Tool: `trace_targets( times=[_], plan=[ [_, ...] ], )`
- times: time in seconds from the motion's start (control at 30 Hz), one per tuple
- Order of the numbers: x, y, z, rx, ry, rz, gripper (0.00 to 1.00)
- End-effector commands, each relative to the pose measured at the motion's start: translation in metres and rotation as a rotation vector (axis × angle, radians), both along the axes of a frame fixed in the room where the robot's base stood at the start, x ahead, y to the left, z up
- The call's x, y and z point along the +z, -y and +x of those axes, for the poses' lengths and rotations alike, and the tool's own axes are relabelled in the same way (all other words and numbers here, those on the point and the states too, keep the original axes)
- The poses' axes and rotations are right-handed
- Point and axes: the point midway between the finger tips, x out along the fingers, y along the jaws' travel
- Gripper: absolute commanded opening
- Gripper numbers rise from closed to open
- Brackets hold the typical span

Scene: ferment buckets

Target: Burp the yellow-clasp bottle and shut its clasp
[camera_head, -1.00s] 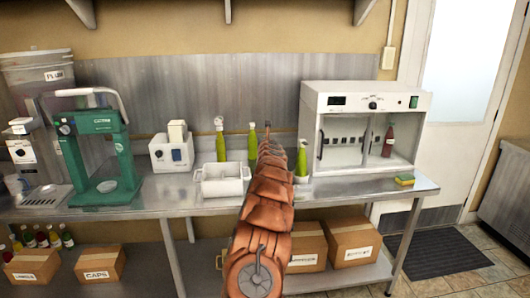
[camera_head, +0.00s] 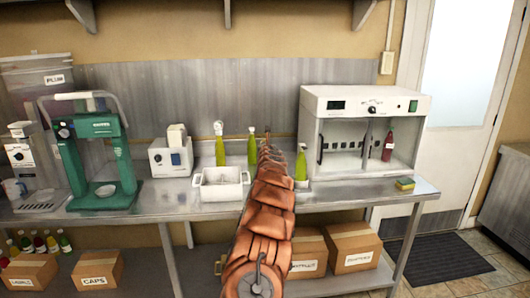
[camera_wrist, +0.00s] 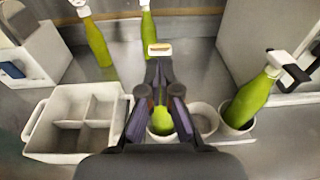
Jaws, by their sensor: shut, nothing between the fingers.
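In the wrist view a green bottle (camera_wrist: 164,122) stands in a white round holder directly below my gripper (camera_wrist: 158,68). My gripper is shut with nothing between its fingers. A small pale piece with a tan bar (camera_wrist: 159,49) shows just beyond the fingertips; I cannot tell whether it is the yellow clasp. A second green bottle (camera_wrist: 248,101) with a black and white top leans in a holder at the right. An empty holder (camera_wrist: 204,120) sits between them. In the head view my arm hides the bottle below my gripper. No clearly yellow clasp shows.
Two more green bottles (camera_head: 220,150) (camera_head: 252,148) stand behind. A white divided bin (camera_head: 221,187) is left of my arm. A white cabinet (camera_head: 345,97) with a red bottle (camera_head: 388,146) is at the right, with a sponge (camera_head: 405,184) near the counter's (camera_head: 345,194) edge.

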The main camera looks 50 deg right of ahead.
Motion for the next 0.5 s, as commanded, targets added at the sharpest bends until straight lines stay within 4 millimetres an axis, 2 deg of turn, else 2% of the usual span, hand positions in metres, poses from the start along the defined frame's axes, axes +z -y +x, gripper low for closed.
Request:
trace_targets(
  times=[0.03,0.4,0.5],
  plan=[
    [-0.008,-0.002,-0.001,0.001,0.002,0.001,0.00],
    [-0.029,-0.012,-0.011,-0.002,0.003,0.001,0.00],
    [-0.023,-0.015,-0.016,-0.005,0.002,0.003,0.00]
  ],
)
